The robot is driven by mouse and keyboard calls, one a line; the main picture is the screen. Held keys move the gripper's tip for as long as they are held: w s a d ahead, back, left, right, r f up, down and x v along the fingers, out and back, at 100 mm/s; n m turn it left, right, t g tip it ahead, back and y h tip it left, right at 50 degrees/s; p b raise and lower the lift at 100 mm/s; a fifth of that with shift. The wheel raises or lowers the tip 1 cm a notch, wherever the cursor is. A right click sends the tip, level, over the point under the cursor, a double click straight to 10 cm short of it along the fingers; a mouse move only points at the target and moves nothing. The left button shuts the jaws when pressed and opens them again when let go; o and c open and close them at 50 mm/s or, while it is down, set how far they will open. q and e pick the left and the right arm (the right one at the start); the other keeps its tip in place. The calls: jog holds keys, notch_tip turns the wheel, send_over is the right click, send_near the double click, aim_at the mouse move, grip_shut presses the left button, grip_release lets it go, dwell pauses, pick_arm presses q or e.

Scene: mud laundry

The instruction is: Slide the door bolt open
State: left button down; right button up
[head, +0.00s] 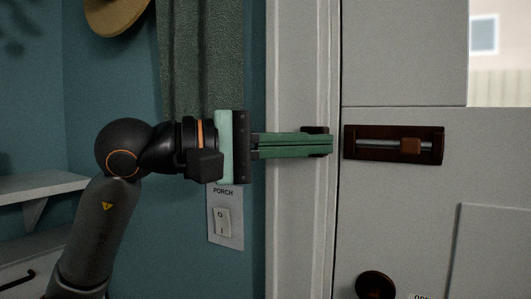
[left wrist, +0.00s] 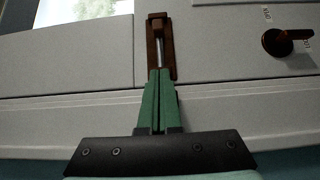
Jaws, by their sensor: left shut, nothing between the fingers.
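The door bolt is a dark brown plate (head: 437,132) on the pale door, with a grey metal rod (head: 380,145) lying level across it. A brown knob (head: 410,146) sits on the rod toward the right end of the plate. A dark keeper (head: 314,130) on the door frame is mostly hidden behind my left gripper (head: 331,146). That gripper's green fingers are shut and empty, pointing right, with tips left of the plate. In the left wrist view the gripper (left wrist: 159,72) points at the bolt plate (left wrist: 170,62), with the knob (left wrist: 157,17) at its far end.
A dark round door knob (head: 375,285) is below the bolt. The white door frame (head: 297,220) runs behind my fingers. A light switch (head: 223,222) labelled PORCH and a grey-green curtain (head: 190,60) are at the left. A window (head: 485,35) is at upper right.

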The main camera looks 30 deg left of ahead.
pick_arm(q)
jog(key=v, duration=0.5)
jog(key=shift+s+b, duration=0.2)
jog(key=shift+b, duration=0.15)
jog(key=shift+a, duration=0.1)
